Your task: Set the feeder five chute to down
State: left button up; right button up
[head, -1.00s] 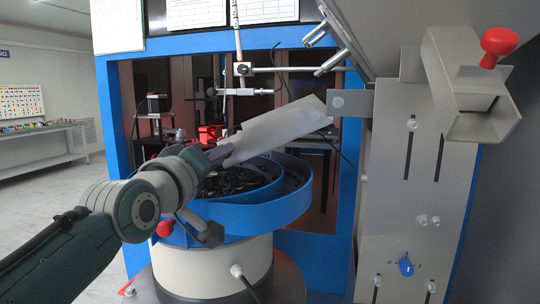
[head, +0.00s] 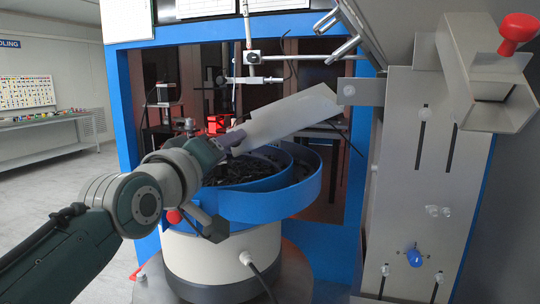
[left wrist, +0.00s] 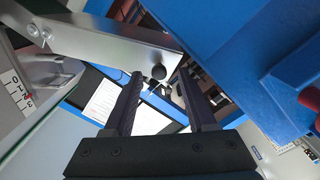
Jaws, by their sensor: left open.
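The feeder chute is a pale grey metal trough (head: 290,118), hinged at a bracket on the grey panel at right and sloping down to the left over the blue bowl. My left gripper (head: 232,138) is at the chute's lower left end. My right gripper is not in view.
A blue feeder bowl (head: 270,206) with dark parts stands under the chute. A blue frame (head: 130,150) surrounds it. A grey panel (head: 405,190) with slots, a blue knob (head: 414,257) and a red-knobbed chute (head: 490,80) stands at right. Open floor lies at left.

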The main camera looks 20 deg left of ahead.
pick_arm(q)
jog(key=s, duration=0.8)
jog(key=shift+s+a, duration=0.15)
jog(key=shift+s, duration=0.15)
jog(key=s+d+f+m+g, duration=0.3)
jog(key=s+f+m+g, duration=0.35)
jog(key=s+f, duration=0.5)
jog(key=s+f+m+g, duration=0.2)
jog(key=s+f+g, duration=0.15)
jog(key=s, duration=0.45)
jog(key=s+f+m+g, duration=0.2)
jog(key=s+f+g, duration=0.15)
jog(key=s, duration=0.35)
notch_tip(320, 180, up, 34)
jog(key=s+a+p, duration=0.1)
jog(key=s+p, duration=0.1)
jog(key=p, duration=3)
jog(key=shift+f+g+p, duration=0.2)
jog(key=shift+g+p, duration=0.2)
jog(key=shift+g, duration=0.05)
